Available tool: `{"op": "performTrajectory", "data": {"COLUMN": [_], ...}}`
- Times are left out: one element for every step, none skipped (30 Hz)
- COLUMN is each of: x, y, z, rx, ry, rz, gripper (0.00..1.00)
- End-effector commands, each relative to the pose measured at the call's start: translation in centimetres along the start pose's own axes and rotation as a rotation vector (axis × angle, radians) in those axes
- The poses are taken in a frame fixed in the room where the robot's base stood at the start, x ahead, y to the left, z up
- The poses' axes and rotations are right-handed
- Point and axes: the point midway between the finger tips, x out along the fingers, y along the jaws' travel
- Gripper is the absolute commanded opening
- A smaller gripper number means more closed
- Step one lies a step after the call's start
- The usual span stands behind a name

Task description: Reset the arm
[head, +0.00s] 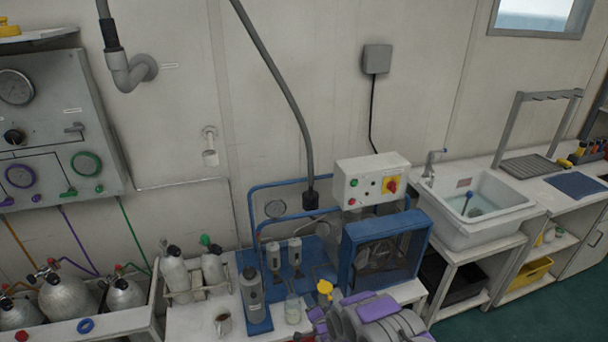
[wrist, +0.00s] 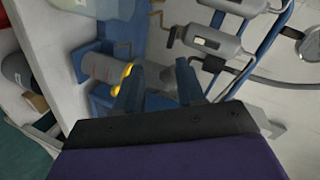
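My gripper (wrist: 159,70) shows in the wrist view with its two blue-grey fingers apart. No object is clearly held between them. Behind the fingers is the blue base of the compressor unit, with a grey cylinder (wrist: 98,68) and yellow parts (wrist: 127,70). In the head view my grey and purple arm (head: 375,315) is at the bottom centre, in front of the blue-framed fan unit (head: 385,250). A yellow piece (head: 325,288) shows beside the arm there. The fingers cannot be made out clearly in the head view.
A white control box (head: 372,180) stands above the blue frame. A clear jar (head: 292,308), a mug (head: 222,324) and a grey canister (head: 252,290) stand on the bench. Gas cylinders (head: 62,298) and a gauge panel (head: 50,130) are left. A sink (head: 480,205) is right.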

Motion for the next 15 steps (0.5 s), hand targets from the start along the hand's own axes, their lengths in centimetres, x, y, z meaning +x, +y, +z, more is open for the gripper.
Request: {"op": "performTrajectory", "data": {"x": [0.1, 0.0, -0.1, -0.2, -0.3, -0.6, -0.8, -1.1, -1.6, -2.0, -2.4, -2.9, -3.4, -3.8, -4.6], "y": [-0.5, -0.8, -0.9, -1.2, -1.5, -1.7, -2.0, -2.2, -2.5, -2.8, -3.2, -3.6, -4.0, -4.5, -4.9], "z": [-1.6, -2.6, -3.7, -4.6, -5.5, -6.6, -7.5, -8.3, -9.4, -10.3, -11.1, -12.1, -12.9, -13.7, -14.6], "rx": [-0.049, -0.078, -0.113, -0.140, -0.166, -0.199, -0.222, -0.247, -0.274, -0.296, -0.316, -0.342, -0.360, -0.379, -0.401], "ry": [-0.001, -0.001, -0.004, -0.004, -0.005, -0.008, -0.009, -0.011, -0.012, -0.014, -0.015, -0.018, -0.021, -0.021, -0.026], "rz": [0.035, 0.057, 0.092, 0.114, 0.137, 0.171, 0.194, 0.221, 0.254, 0.280, 0.303, 0.335, 0.360, 0.380, 0.415], "gripper": [0.39, 0.39, 0.39, 0.39, 0.39, 0.39, 0.39, 0.39, 0.39, 0.39, 0.39, 0.39, 0.39, 0.39, 0.39]}}
